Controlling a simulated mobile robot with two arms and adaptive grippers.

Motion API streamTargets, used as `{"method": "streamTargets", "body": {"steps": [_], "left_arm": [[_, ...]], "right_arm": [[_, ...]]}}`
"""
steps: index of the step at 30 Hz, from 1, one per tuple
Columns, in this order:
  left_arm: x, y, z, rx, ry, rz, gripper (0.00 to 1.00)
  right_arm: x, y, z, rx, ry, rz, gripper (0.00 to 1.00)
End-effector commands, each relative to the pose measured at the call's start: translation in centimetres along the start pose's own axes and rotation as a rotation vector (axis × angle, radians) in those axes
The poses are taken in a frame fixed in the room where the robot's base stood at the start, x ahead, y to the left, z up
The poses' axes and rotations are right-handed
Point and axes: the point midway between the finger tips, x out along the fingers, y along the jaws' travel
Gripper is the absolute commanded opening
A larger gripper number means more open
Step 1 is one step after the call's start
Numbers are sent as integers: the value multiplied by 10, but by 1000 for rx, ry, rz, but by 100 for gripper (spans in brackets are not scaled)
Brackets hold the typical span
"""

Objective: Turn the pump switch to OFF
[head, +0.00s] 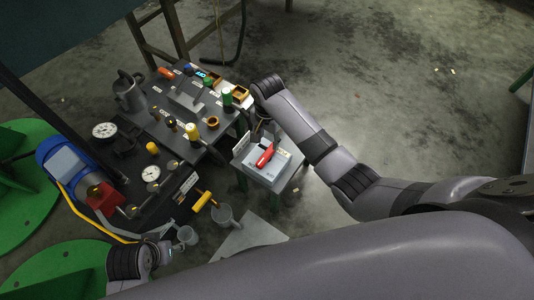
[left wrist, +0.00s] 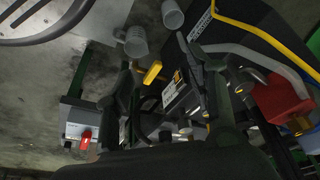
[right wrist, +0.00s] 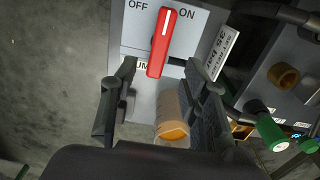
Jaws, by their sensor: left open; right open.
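The pump switch (head: 265,155) is a red lever on a light grey box (head: 262,176) on a green-legged stand. In the right wrist view the lever (right wrist: 160,45) stands between the OFF and ON labels, its white-marked end leaning slightly toward ON. My right gripper (right wrist: 168,82) is open, its fingertips either side of the lever's lower end; contact is not clear. In the head view its fingers are partly hidden beside the box. My left gripper (left wrist: 165,85) is open, away from the switch near the yellow-handled valve. The switch also shows small in the left wrist view (left wrist: 85,138).
A tan cylinder with an orange end (right wrist: 173,120) shows between the right fingers, below the box face. A white pressure label plate (right wrist: 222,52) stands just right of the switch. A dark bench (head: 165,130) with knobs and gauges lies left. Clear cups (head: 222,214) stand near the yellow handle (head: 202,201).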

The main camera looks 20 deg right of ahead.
Motion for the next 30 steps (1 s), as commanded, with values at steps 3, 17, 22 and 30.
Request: {"method": "streamTargets", "body": {"steps": [3, 17, 22, 30], "left_arm": [[-21, -1, -3, -2, 16, -2, 50], [-64, -2, -1, -4, 38, -7, 50], [-62, -2, 0, -4, 39, -7, 50], [-62, -2, 0, -4, 39, -7, 50]], "right_arm": [[22, 1, 0, 0, 0, 3, 42], [83, 0, 0, -1, 1, 1, 42], [89, 0, 0, -1, 1, -1, 42], [89, 0, 0, -1, 1, -1, 40]]}}
